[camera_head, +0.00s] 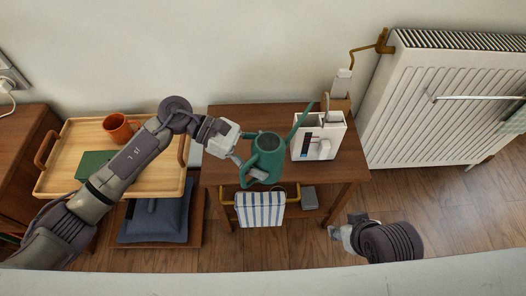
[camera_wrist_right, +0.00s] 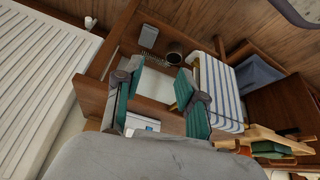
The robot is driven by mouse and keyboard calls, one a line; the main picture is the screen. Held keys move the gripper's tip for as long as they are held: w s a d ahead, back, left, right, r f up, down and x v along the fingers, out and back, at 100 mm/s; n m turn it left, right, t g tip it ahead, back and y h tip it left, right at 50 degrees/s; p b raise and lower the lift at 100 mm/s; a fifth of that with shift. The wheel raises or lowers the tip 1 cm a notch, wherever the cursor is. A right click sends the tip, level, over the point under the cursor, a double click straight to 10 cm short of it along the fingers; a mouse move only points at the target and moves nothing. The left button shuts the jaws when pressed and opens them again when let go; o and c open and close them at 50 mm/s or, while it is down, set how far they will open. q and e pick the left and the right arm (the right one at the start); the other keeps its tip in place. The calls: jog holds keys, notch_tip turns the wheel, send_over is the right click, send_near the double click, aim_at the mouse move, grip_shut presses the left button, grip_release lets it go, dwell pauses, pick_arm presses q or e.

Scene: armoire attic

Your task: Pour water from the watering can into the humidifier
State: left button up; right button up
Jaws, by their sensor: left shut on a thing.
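The green watering can (camera_head: 266,160) is at the front edge of the small wooden table, with its long spout (camera_head: 300,120) pointing up and right. My left gripper (camera_head: 240,158) is shut on the can from its left side; the exact grip is partly hidden. The white boxy appliance that looks like the humidifier (camera_head: 325,148) stands on the table just right of the can, with a dark front panel. The spout tip is near its upper left; I cannot tell whether they touch. My right gripper (camera_wrist_right: 160,100) is open and empty, low in front of the table's right side.
A white radiator (camera_head: 440,110) stands to the right. A wooden tray (camera_head: 75,150) with an orange mug (camera_head: 118,127) is at the left. A striped towel (camera_head: 260,209) hangs on the table's front rail. Bare floor lies at the front right.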

pick_arm(q)
jog(key=shift+f+b, duration=0.55)
jog(key=shift+f, duration=0.4)
pick_arm(e)
jog(key=shift+w+a+r+t, duration=0.85)
jog(key=shift+w+t, duration=0.55)
jog(key=shift+w, duration=0.95)
pick_arm(q)
jog(key=shift+r, duration=0.2)
jog(key=shift+a+r+y+p, duration=0.1)
jog(key=shift+r+y+p, duration=0.25)
jog(key=shift+p, duration=0.55)
jog(key=shift+s+a+r+n+p, duration=0.1)
jog(key=shift+s+r+n+p, duration=0.05)
jog(key=shift+r+n+p, duration=0.4)
pick_arm(e)
jog(key=shift+s+d+f+g, duration=0.5)
jog(key=shift+s+d+g, duration=0.7)
jog(key=shift+s+g, duration=1.75)
pick_arm(q)
jog(key=shift+r+g+y+p, duration=0.3)
jog(key=shift+r+p, duration=0.1)
jog(key=shift+p, duration=0.35)
jog(key=shift+s+a+r+p, duration=0.15)
jog(key=shift+r+p, duration=0.1)
jog(key=shift+p, duration=0.15)
pick_arm(e)
jog(key=shift+t, duration=0.65)
jog(key=shift+a+f, duration=0.15)
jog(key=shift+f, duration=1.95)
